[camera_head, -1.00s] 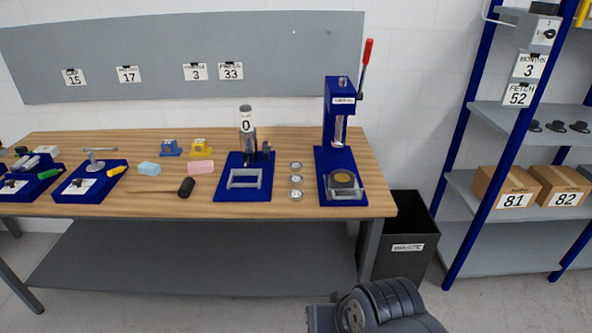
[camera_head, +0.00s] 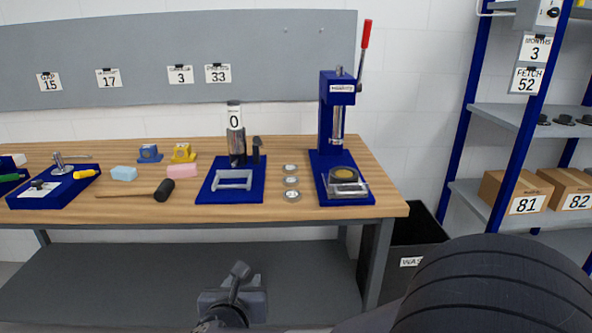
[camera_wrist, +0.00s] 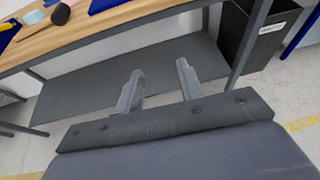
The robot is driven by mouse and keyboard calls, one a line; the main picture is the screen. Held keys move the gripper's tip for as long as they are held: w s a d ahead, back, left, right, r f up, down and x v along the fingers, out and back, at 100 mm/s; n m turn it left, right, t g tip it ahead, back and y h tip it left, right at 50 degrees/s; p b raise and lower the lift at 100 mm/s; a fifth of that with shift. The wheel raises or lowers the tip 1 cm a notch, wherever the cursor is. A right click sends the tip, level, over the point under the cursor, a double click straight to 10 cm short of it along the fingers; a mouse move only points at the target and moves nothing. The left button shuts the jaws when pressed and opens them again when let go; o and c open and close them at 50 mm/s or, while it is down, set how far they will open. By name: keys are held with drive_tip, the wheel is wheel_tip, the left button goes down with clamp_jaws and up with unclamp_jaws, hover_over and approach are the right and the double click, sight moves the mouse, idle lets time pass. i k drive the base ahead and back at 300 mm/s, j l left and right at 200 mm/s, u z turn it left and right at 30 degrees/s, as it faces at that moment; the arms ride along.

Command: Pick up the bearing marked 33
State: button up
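Three small round silver pieces that look like bearings stand in a column on the wooden table in the head view: a back one (camera_head: 291,168), a middle one (camera_head: 291,181) and a front one (camera_head: 292,195). Any marks on them are too small to read. The silver pieces do not show in the wrist view.
A blue press with a red lever (camera_head: 337,110) stands right of the silver pieces, and a blue stand with a cylinder marked 0 (camera_head: 236,140) stands left. A mallet (camera_head: 164,190) and foam blocks lie further left. A dark bin (camera_head: 418,226) stands beside the table's right end.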

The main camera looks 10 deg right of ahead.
sight(290, 168)
drive_tip(key=i+j+z, duration=0.35)
drive_tip(key=i, duration=0.4)
drive_tip(key=i+j+z, duration=0.4)
drive_tip(key=i+j, duration=0.2)
drive_tip(key=i, duration=0.1)
